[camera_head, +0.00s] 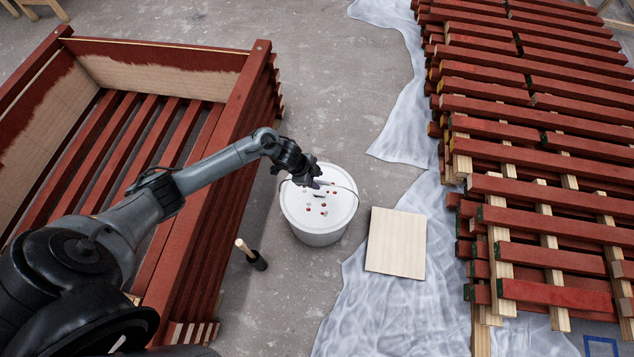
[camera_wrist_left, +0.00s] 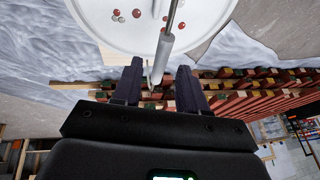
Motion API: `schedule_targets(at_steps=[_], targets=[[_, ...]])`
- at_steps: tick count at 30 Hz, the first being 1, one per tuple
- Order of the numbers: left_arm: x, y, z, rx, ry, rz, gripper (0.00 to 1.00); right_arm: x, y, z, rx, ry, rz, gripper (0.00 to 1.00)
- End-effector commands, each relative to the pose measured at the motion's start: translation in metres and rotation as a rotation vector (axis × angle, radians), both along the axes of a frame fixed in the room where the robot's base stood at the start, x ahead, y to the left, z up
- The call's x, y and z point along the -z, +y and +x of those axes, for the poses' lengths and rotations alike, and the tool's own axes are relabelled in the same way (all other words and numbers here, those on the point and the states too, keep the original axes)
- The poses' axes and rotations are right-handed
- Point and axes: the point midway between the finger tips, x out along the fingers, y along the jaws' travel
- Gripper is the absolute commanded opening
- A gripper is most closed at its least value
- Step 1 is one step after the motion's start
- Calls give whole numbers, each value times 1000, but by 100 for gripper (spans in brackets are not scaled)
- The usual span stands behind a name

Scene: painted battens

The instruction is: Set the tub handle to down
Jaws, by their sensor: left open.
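A white tub (camera_head: 318,234) with a closed lid stands on the concrete floor in the middle of the head view. Its thin wire handle (camera_head: 347,188) arcs above the far part of the lid and looks raised, with a pale grip at its middle. My left gripper (camera_head: 318,182) is open over the lid, at the grip. In the left wrist view the gripper (camera_wrist_left: 159,75) has the grey handle grip (camera_wrist_left: 163,52) between and just beyond its fingertips. Whether a finger touches it, I cannot tell. My right gripper is not in view.
Red and white specks dot the lid (camera_head: 316,208). A pale board (camera_head: 396,243) lies right of the tub on plastic sheeting (camera_head: 375,310). A dark holder (camera_head: 257,261) with a wooden stick stands at the tub's near left. A red slatted crate (camera_head: 160,55) is left, stacked red battens (camera_head: 540,110) right.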

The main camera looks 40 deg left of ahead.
Motion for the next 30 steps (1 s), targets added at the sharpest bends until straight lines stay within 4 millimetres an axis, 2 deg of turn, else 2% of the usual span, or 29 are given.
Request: schedule_targets(at_steps=[4,15,23,24,30], targets=[[11,-3,4,0,0,0,42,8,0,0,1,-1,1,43],[12,-4,5,1,0,0,42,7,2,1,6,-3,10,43],[12,-4,5,1,0,0,2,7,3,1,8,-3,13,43],[12,-4,5,1,0,0,0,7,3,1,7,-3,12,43],[12,-4,5,1,0,0,0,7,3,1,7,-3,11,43]])
